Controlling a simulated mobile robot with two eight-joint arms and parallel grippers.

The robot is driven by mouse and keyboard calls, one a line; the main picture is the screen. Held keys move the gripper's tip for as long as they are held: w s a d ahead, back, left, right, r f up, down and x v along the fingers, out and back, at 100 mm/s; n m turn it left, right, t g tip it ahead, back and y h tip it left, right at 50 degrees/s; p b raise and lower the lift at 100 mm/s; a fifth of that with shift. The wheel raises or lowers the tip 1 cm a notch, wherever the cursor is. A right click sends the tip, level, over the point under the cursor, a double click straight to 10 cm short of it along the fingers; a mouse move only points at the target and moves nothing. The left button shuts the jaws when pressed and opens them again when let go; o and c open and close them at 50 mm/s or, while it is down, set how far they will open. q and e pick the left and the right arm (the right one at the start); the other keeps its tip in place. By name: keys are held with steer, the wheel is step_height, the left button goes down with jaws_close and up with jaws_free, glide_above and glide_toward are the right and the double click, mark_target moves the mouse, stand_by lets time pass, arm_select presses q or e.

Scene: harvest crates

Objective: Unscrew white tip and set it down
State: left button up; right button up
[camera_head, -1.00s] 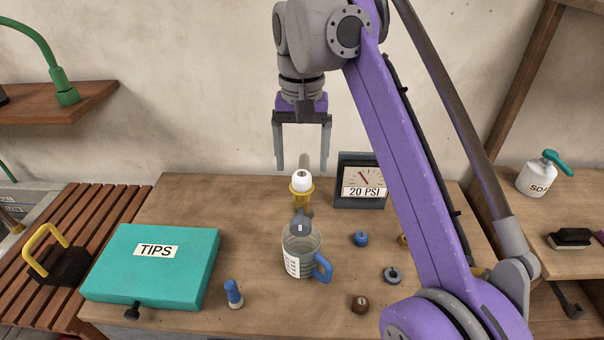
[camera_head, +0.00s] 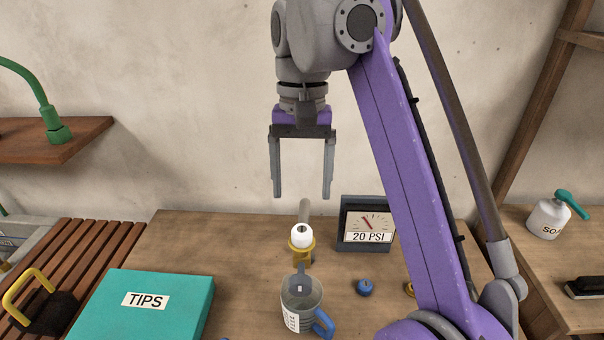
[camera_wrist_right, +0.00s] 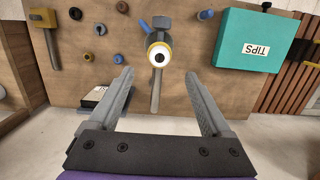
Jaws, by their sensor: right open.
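The white tip (camera_head: 302,233) sits on a yellow collar (camera_head: 301,248) at the end of a grey-brown tube that stands over the workbench. In the right wrist view the white tip (camera_wrist_right: 160,56) appears as a white ring with a dark centre, inside the yellow collar. My right gripper (camera_head: 302,196) is open and empty. It hangs above the tip, with its fingers pointing down and apart from it. In the right wrist view the right gripper's fingers (camera_wrist_right: 160,84) are spread wide, with the tube between them. My left gripper is not in view.
A clear jug (camera_head: 299,300) with a blue handle stands in front of the tip. A pressure gauge (camera_head: 368,224) reading 20 PSI is to its right. A teal TIPS box (camera_head: 145,310) lies left. Small parts, including a blue one (camera_head: 365,288), dot the wooden bench (camera_head: 225,240).

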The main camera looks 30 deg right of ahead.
mark_target(302, 229)
steer(key=f, duration=0.2)
steer(key=f+b, duration=0.1)
steer(key=f, duration=0.2)
steer(key=f+b, duration=0.1)
steer(key=f, duration=0.1)
steer(key=shift+s+a+f, duration=0.2)
steer(key=shift+s+f, duration=0.1)
steer(key=shift+s+f+b, duration=0.1)
steer(key=shift+f+b, duration=0.3)
steer(key=shift+f, duration=0.2)
steer(key=shift+c, duration=0.3)
jaws_close()
steer(key=n, duration=0.6)
steer(key=shift+n+h, duration=0.3)
steer(key=shift+h, duration=0.1)
steer(key=n, duration=0.5)
steer(key=shift+n+h, duration=0.3)
